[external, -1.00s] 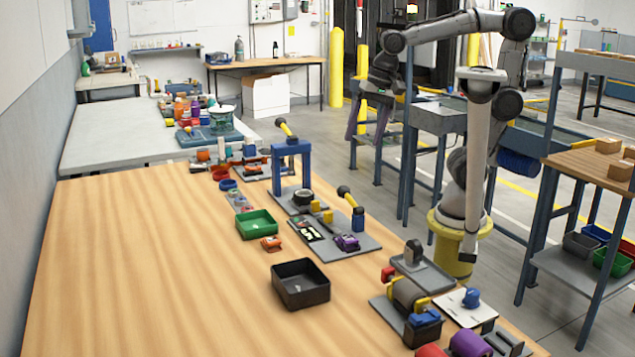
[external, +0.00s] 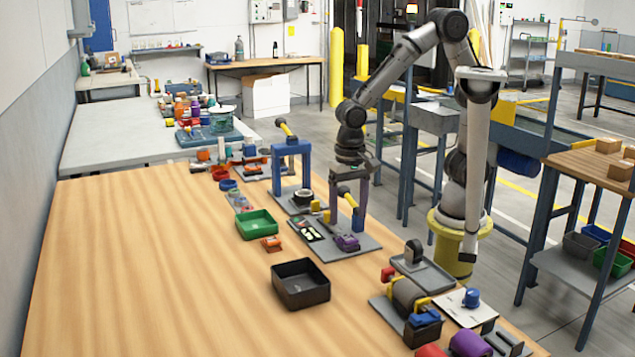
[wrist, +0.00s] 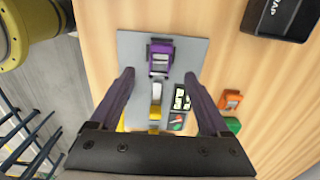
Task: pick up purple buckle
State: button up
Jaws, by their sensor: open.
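The purple buckle (external: 347,242) sits on a grey board (external: 362,247) near the table's right edge. In the wrist view the purple buckle (wrist: 160,60) lies on the upper part of the grey board (wrist: 133,48). My gripper (external: 348,222) is above the board, close to the buckle, with its fingers pointing down. In the wrist view my gripper (wrist: 159,76) is open, its purple fingers on either side of the buckle in the picture. Nothing is held. The exact height above the buckle is hard to tell.
A hammer-like tool with a yellow block (wrist: 154,128) and a dark tray of small parts (wrist: 180,102) share the board. An orange buckle (external: 271,244), a green bin (external: 257,226) and a black bin (external: 301,291) stand left. A blue arch (external: 291,147) stands behind. The left table area is clear.

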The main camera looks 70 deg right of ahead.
aim_at(348, 237)
jog(key=shift+s+a+f, duration=0.1)
jog(key=shift+f, duration=2.8)
grip_shut()
